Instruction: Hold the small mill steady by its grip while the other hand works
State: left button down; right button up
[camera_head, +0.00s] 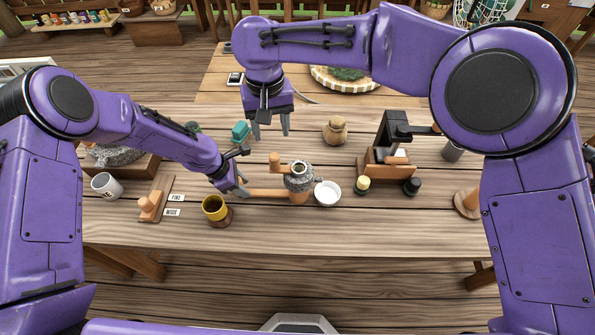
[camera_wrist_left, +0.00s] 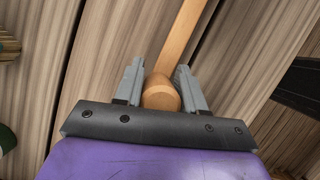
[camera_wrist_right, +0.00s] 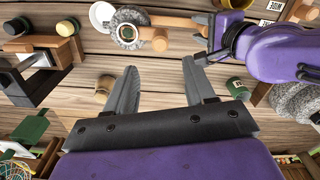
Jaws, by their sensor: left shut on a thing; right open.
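The small mill (camera_head: 300,182) stands on the table, a speckled grey stone body with a round opening on top and a wooden knob (camera_head: 275,159) at its left. Its wooden grip (camera_head: 262,193) points left. My left gripper (camera_head: 240,186) is shut on the end of that grip; the left wrist view shows the rounded wooden end (camera_wrist_left: 161,92) between its fingers. My right gripper (camera_head: 270,131) is open and empty, above the table behind the mill. In the right wrist view the mill (camera_wrist_right: 128,30) is beyond the open fingers (camera_wrist_right: 160,88).
A white bowl (camera_head: 328,193) is close at the mill's right. A yellow cup (camera_head: 215,208) stands front left. A corked jar (camera_head: 335,131) is behind, and a wooden stand with a black device (camera_head: 392,140) is to the right. The front table strip is clear.

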aim_at(274, 155)
notch_tip(274, 155, down, 12)
jog(key=shift+r, duration=0.1)
dwell(0.4)
grip_shut()
